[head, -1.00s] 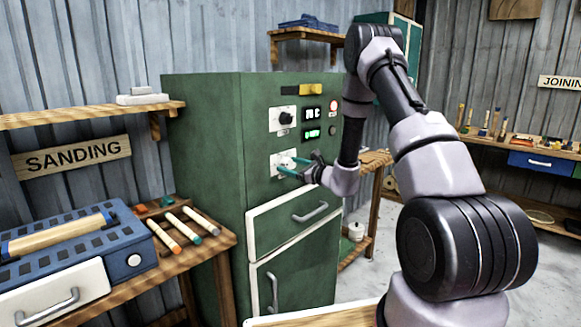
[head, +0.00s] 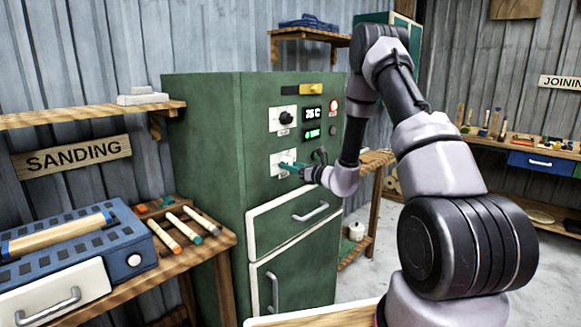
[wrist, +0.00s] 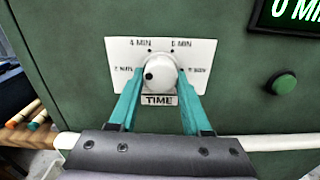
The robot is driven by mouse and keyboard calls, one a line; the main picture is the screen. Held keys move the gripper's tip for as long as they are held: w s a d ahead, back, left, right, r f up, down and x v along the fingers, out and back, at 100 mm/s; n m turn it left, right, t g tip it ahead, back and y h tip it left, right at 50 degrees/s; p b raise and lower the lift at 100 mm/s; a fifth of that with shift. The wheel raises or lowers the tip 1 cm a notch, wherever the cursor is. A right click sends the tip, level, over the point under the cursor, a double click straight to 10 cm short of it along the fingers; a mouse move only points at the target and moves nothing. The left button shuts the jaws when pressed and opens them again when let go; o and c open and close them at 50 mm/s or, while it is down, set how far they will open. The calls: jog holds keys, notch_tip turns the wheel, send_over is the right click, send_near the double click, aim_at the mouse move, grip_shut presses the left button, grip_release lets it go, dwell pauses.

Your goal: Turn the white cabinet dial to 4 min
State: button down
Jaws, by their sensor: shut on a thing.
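The white dial (wrist: 161,75) sits on a white plate (wrist: 119,51) labelled TIME, with marks 2 MIN, 4 MIN, 6 MIN and 8 MIN around it. A dark dot on the dial is at its left side, below the 4 MIN mark and near the 2 MIN side. My gripper (wrist: 160,80) is shut on the dial, with one teal finger on each side. In the head view my gripper (head: 286,167) reaches the plate on the green cabinet (head: 207,150) from the right and hides most of the dial.
A lit green display (wrist: 291,10) beside the dial appears to read 0 MIN, cut off at the frame edge. A green button (wrist: 281,83) is below it. A black knob (head: 286,118) sits above the dial plate. A drawer handle (head: 311,212) juts out below.

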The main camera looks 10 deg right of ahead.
jog(key=shift+s+a+m, duration=0.1)
jog(key=shift+m, duration=3.8)
jog(key=shift+c, duration=1.8)
grip_release()
jog(key=v, duration=1.1)
jog(key=shift+a, duration=0.1)
